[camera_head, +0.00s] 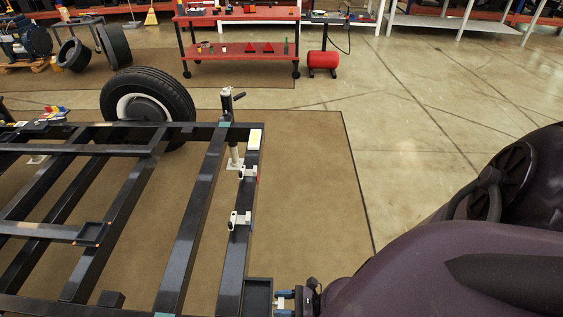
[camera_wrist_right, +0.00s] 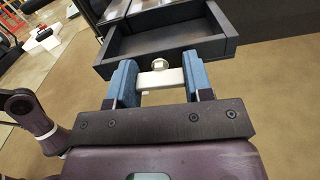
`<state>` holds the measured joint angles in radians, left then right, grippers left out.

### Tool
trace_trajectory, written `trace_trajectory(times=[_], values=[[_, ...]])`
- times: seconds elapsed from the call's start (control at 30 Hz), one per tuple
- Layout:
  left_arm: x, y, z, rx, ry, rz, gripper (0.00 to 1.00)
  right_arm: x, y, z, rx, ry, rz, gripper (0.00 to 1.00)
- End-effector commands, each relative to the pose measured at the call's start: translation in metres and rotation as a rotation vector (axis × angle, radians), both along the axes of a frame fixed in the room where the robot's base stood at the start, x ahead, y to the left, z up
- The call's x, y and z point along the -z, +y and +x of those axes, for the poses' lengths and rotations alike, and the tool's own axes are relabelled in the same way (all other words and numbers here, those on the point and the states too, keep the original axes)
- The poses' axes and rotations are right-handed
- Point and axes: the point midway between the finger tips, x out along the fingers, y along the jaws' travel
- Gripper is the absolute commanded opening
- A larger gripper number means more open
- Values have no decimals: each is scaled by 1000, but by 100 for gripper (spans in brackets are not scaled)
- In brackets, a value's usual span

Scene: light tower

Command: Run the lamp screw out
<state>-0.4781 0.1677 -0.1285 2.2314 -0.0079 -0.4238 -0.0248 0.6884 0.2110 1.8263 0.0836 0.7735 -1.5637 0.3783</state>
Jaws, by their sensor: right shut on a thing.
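My right gripper (camera_wrist_right: 160,82) has blue fingers. They are closed on a pale bar-shaped piece with a small rounded head, which I take to be the lamp screw (camera_wrist_right: 168,80). It sits at the near wall of a dark open-topped box (camera_wrist_right: 177,41). In the head view the right gripper (camera_head: 283,302) is at the bottom edge, just right of the same box (camera_head: 258,285) at the frame's near right corner. How far the screw sits in is hidden. My left gripper is not in view.
A dark metal frame (camera_head: 192,225) fills the left, with white clamp-like fittings (camera_head: 240,220) on its right beam. A crank jack (camera_head: 233,150) and a wheel (camera_head: 148,105) stand at its far end. The mat and floor right of the frame are clear.

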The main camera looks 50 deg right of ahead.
Motion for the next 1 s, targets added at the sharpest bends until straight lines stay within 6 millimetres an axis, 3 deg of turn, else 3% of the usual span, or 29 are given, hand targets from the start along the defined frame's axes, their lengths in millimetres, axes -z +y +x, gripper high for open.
trace_trajectory(times=[0.1, 0.13, 0.27, 0.67, 1.0], values=[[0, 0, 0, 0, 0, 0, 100, 1, -1, -1, 1, 1, -2, 23], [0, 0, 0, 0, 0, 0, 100, 1, -1, -1, 1, 0, -3, 51], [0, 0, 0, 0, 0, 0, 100, 0, -1, -1, 1, 0, -3, 71], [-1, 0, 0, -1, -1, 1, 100, 0, -5, -6, 1, 0, -3, 72], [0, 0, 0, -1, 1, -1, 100, 1, -41, -48, 1, 3, -5, 72]])
